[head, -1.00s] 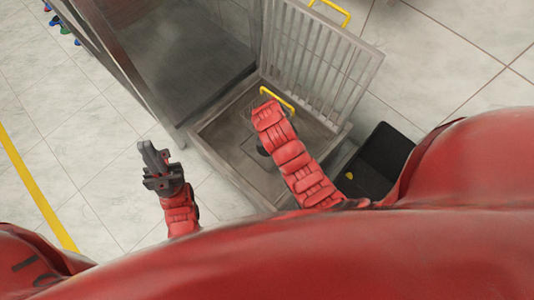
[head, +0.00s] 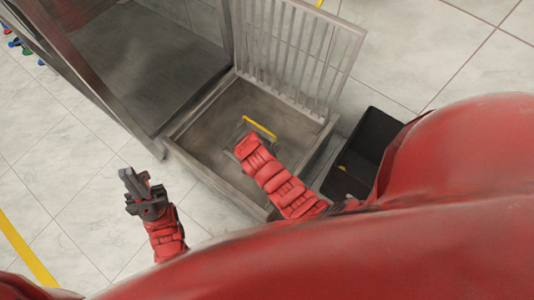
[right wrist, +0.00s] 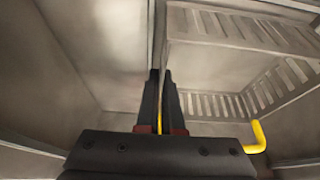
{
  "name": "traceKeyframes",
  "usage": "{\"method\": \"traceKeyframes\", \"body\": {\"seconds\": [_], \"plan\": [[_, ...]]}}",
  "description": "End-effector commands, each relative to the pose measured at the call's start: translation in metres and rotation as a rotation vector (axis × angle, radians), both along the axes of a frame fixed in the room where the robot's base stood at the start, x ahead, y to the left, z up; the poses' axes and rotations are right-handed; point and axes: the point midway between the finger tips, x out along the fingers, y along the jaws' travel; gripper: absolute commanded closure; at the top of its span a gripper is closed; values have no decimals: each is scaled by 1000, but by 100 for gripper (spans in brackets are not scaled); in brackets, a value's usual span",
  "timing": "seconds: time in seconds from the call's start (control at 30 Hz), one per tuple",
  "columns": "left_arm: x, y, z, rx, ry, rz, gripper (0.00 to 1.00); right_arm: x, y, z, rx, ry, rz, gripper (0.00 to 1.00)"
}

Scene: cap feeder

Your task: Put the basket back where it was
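The basket's yellow handle (head: 260,128) shows inside the open grey metal box, by the end of my right arm. In the right wrist view the handle (right wrist: 257,138) sticks out to the right of my right gripper (right wrist: 160,80). The fingers are close together with a yellow strip between them, so the gripper is shut on the handle. Slotted grey metal (right wrist: 270,90), seemingly the basket's wall, shows beyond it. My arm and gripper hide most of the basket in the head view. My left gripper (head: 134,180) is empty over the floor, left of the box; its finger gap is unclear.
A slatted grey lid (head: 295,55) stands open at the box's (head: 190,160) back edge. A tall grey cabinet (head: 150,75) adjoins it at upper left. A black bin (head: 370,145) stands close on the right.

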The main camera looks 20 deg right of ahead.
Motion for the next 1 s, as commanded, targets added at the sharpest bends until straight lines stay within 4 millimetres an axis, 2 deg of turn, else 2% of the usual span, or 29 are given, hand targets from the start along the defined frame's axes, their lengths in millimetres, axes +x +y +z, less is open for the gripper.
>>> {"method": "traceKeyframes", "body": {"seconds": [0.03, 0.37, 0.5, 0.57, 0.83, 1.0], "plan": [[0, 0, -3, 2, -2, 1, 100, 1, 0, -5, 0, -2, -1, 100], [-1, 0, -4, 4, -5, 1, 100, 1, 0, -7, 0, -3, 0, 100], [-1, 0, -3, 4, -6, 1, 100, 1, 0, -6, 0, -2, -1, 75], [-1, 0, -3, 4, -6, 1, 100, 1, 0, -6, 0, -2, -1, 66], [-1, 0, -2, 4, -6, 1, 100, 1, 0, -5, 0, -1, 0, 66], [0, 0, 5, -4, 1, 1, 100, -2, 4, 11, -1, -2, 0, 66]]}}
